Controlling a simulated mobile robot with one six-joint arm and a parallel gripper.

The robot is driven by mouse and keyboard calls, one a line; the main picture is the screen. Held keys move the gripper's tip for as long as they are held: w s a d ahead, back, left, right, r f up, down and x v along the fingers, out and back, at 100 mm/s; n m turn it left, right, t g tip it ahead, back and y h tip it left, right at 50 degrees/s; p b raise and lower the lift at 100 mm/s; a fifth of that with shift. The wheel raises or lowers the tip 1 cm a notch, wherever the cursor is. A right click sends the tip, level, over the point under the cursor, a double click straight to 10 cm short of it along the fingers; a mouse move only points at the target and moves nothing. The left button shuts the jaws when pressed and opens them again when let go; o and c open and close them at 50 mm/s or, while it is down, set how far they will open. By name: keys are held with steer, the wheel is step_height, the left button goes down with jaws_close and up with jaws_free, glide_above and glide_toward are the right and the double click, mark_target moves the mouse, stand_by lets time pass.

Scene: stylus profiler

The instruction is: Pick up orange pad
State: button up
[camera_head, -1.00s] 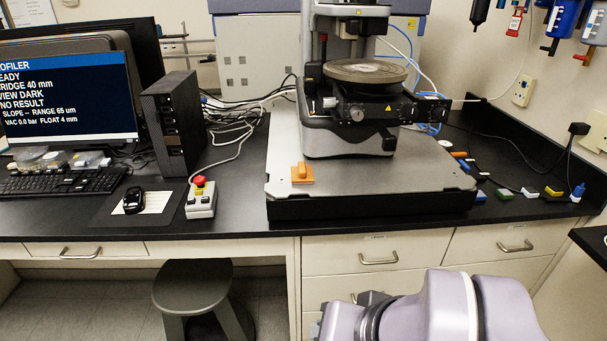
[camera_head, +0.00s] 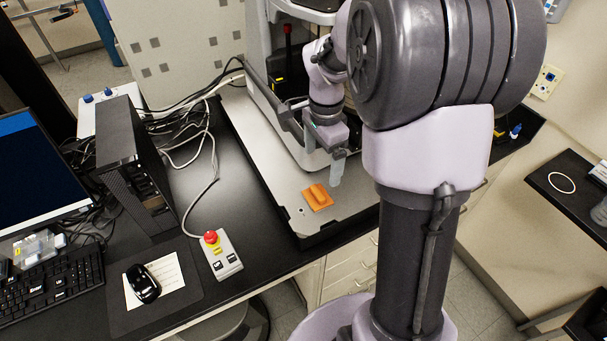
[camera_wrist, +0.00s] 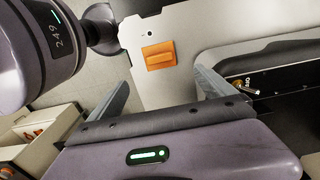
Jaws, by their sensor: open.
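The orange pad (camera_head: 318,196), a square plate with a raised grip bar, lies on the front left corner of the grey instrument base (camera_head: 270,165). In the wrist view the orange pad (camera_wrist: 159,55) lies beyond the fingertips, between their lines and left of the middle of the gap. My gripper (camera_head: 312,150) is above the base, behind and above the pad, not touching it. In the wrist view my gripper (camera_wrist: 160,80) has its two fingers wide apart with nothing between them. My arm hides much of the profiler in the head view.
The profiler column (camera_head: 285,70) stands close behind my gripper. Left of the base are a control box with a red button (camera_head: 222,255), a black computer tower (camera_head: 135,165), cables, a mouse (camera_head: 143,284) and a keyboard (camera_head: 60,295). The plate around the pad is clear.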

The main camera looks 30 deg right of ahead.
steer(key=b, duration=0.1)
glide_above(318, 192)
steer(key=f, duration=0.7)
steer(key=shift+w+d, duration=0.15)
steer(key=shift+w, duration=0.1)
steer(key=shift+s+f, duration=0.1)
steer(key=shift+f, duration=0.2)
steer(key=f+b, duration=0.1)
steer(key=f, duration=0.1)
steer(key=f+b, duration=0.1)
steer(key=f, duration=0.2)
steer(key=shift+s+a, duration=0.1)
steer(key=shift+a, duration=0.1)
steer(key=shift+r, duration=0.1)
steer(key=c, duration=1.4)
steer(key=shift+c, duration=0.2)
step_height(318, 192, up, 4)
steer(key=shift+p, duration=0.8)
steer(key=s+d+r, duration=0.1)
steer(key=s+d, duration=0.1)
steer(key=s, duration=1.4)
steer(key=shift+d, duration=0.35)
